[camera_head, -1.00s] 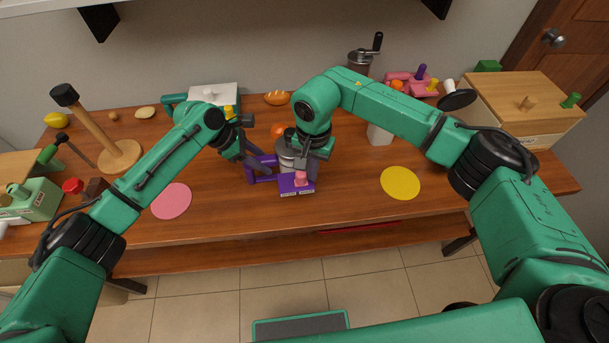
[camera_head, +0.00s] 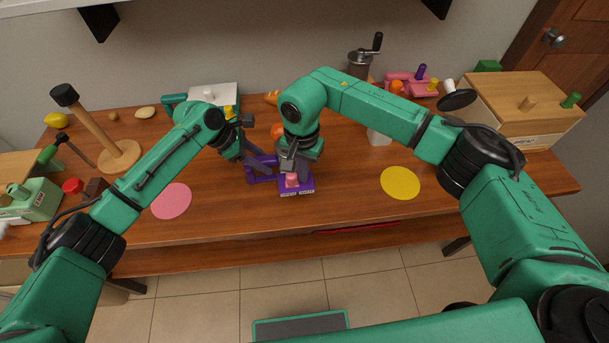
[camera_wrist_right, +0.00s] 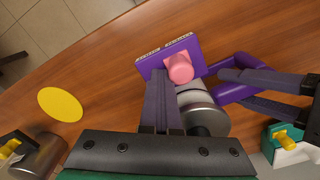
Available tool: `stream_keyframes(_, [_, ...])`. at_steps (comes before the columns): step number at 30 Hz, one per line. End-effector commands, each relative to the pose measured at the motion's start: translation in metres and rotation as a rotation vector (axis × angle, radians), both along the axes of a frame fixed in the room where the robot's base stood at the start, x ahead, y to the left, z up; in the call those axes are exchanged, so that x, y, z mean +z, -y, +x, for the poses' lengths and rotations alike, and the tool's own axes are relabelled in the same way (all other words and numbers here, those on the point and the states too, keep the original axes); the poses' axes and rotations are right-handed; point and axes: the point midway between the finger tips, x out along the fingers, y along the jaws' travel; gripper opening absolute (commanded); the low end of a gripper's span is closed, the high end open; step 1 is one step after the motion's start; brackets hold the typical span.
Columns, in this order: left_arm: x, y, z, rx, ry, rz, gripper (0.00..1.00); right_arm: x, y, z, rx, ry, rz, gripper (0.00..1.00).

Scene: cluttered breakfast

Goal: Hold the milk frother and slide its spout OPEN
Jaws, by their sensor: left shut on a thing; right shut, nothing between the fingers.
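The milk frother has a silver body (camera_wrist_right: 203,108), a purple handle (camera_head: 262,178) and a purple front plate (camera_head: 305,187) with a pink knob (camera_head: 291,181). It stands on the table. My left gripper (camera_head: 250,168) is shut on the handle; its fingers also show in the right wrist view (camera_wrist_right: 255,85). My right gripper (camera_wrist_right: 162,78) is shut and empty, its fingertips close beside the pink knob (camera_wrist_right: 180,68); I cannot tell whether they touch. In the head view my right gripper (camera_head: 292,168) hides much of the silver body. The plate's lettering is too small to read.
A pink disc (camera_head: 171,201) lies left and a yellow disc (camera_head: 400,183) right on the table. A wooden stand (camera_head: 118,155), bread (camera_head: 272,98), a metal grinder (camera_head: 359,65) and a wooden box (camera_head: 515,105) stand farther back. The table front is mostly clear.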

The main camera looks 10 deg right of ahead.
Motion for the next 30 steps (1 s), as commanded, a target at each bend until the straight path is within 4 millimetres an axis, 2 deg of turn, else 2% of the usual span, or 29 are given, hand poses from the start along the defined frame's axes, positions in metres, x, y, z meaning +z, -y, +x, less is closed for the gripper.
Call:
stream_keyframes(6, [0.001, 0.001, 0.001, 0.003, 0.002, -0.003, 0.0, 0.0, -0.01, -0.001, 0.003, -0.003, 0.003, 0.0])
stream_keyframes(18, [0.001, 0.0, 0.001, 0.001, 0.002, -0.002, 0.0, 0.001, 0.003, -0.001, 0.003, -0.002, 0.001, 0.0])
stream_keyframes(30, [0.001, 0.0, 0.0, 0.001, 0.001, -0.002, 0.0, 0.039, 0.003, 0.0, 0.001, 0.002, 0.001, 0.0])
